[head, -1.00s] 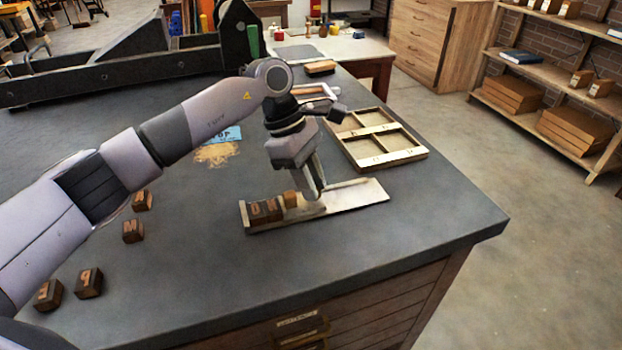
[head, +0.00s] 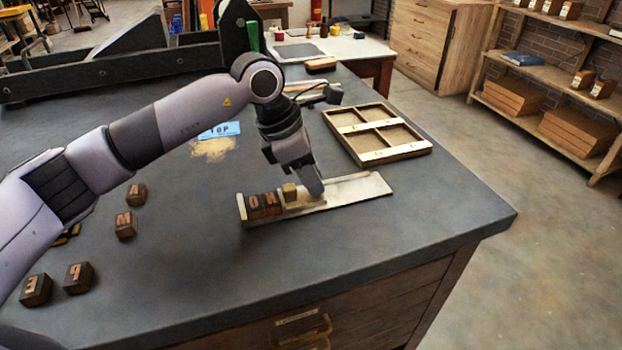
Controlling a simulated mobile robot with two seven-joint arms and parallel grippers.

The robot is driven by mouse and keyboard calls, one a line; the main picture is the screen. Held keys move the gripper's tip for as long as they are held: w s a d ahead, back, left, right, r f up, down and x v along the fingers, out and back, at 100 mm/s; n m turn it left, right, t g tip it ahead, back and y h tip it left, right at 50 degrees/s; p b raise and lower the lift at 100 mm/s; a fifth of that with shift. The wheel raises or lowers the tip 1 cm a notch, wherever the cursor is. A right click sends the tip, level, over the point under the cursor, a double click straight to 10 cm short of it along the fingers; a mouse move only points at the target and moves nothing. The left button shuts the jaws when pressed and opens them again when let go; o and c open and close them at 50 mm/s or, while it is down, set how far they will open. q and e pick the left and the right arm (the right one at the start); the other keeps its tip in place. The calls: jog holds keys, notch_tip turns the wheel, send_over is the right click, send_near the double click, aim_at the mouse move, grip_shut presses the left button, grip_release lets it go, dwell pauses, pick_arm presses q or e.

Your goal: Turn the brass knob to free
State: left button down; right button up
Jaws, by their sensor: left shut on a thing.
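A pale metal composing stick (head: 355,190) lies on the dark worktop. Two wooden letter blocks (head: 263,205) stand in its left end. A small brass-coloured block (head: 290,192) sits right of them. My left gripper (head: 315,190) points down into the stick just right of this block, its fingers shut. The fingers hide what they grip, which appears to be the brass knob. My right gripper is not in view.
Several loose letter blocks (head: 126,225) lie at left. A blue card (head: 220,131) lies behind the arm. A wooden divided tray (head: 419,148) lies behind the stick. The worktop to the right of the stick is clear.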

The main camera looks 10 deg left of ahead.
pick_arm(q)
jog(key=n+t+b, duration=0.1)
jog(key=n+b, duration=0.1)
jog(key=n, duration=0.1)
jog(key=shift+s+d+f+n+y, duration=0.1)
jog(key=shift+n+y, duration=0.2)
jog(key=shift+y, duration=0.1)
jog(key=shift+n+t+y+b, duration=0.35)
jog(key=shift+n+b, duration=0.4)
jog(key=shift+n, duration=0.25)
jog(key=shift+s+d+n+t+y+b, duration=0.15)
jog(key=shift+n+t+y+b, duration=0.2)
jog(key=shift+n+b, duration=0.7)
jog(key=shift+n+y+b, duration=0.3)
jog(key=shift+n+b, duration=0.1)
jog(key=shift+n, duration=0.65)
jog(key=shift+d+n, duration=0.1)
jog(key=shift+n, duration=0.4)
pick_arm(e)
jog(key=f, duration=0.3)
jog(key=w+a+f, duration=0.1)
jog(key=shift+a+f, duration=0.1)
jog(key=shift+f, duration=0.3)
pick_arm(q)
jog(key=shift+b, duration=0.3)
jog(key=c, duration=1.2)
grip_release()
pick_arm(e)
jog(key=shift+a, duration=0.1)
